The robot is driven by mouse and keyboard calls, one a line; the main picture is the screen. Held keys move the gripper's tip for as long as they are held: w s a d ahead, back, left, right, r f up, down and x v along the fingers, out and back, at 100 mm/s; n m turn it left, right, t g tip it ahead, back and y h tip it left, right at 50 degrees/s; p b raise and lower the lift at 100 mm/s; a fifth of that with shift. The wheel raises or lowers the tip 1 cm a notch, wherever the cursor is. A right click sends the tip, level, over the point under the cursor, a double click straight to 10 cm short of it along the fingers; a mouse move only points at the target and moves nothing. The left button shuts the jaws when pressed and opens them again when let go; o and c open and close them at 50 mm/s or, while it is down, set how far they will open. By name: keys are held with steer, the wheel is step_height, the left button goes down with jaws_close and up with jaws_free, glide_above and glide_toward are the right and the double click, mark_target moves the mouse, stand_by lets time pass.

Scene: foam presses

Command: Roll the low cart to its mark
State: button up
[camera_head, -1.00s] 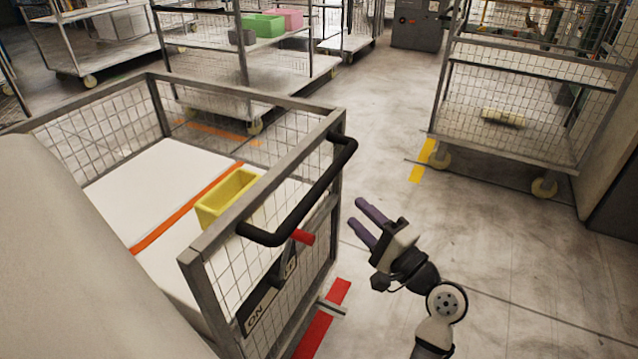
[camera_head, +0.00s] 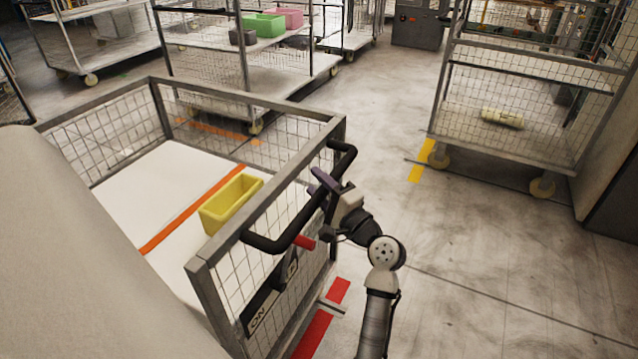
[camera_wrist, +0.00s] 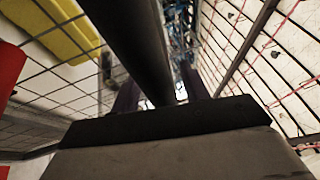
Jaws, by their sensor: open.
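The low cart (camera_head: 194,268) is a grey-framed mesh cart in the left half of the head view. Its black push handle (camera_head: 285,238) sticks out on the right side. My gripper (camera_head: 322,182) is at the far part of this handle, with its purple fingers open. In the wrist view the dark handle bar (camera_wrist: 135,45) runs between the two fingers (camera_wrist: 160,98); I cannot tell whether they touch it. A red lever (camera_head: 304,242) and an "ON" plate (camera_head: 262,308) sit below the handle. Red floor tape (camera_head: 322,325) lies at the cart's near right foot.
A yellow bin (camera_head: 230,204) lies in the cart beside an orange stripe (camera_head: 185,215). A taller mesh cart (camera_head: 510,140) stands at right by yellow tape (camera_head: 422,160). A shelf cart (camera_head: 300,75) stands behind, near orange floor tape (camera_head: 215,131). The middle floor is clear.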

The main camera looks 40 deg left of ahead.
steer(key=shift+c, duration=0.4)
jaws_close()
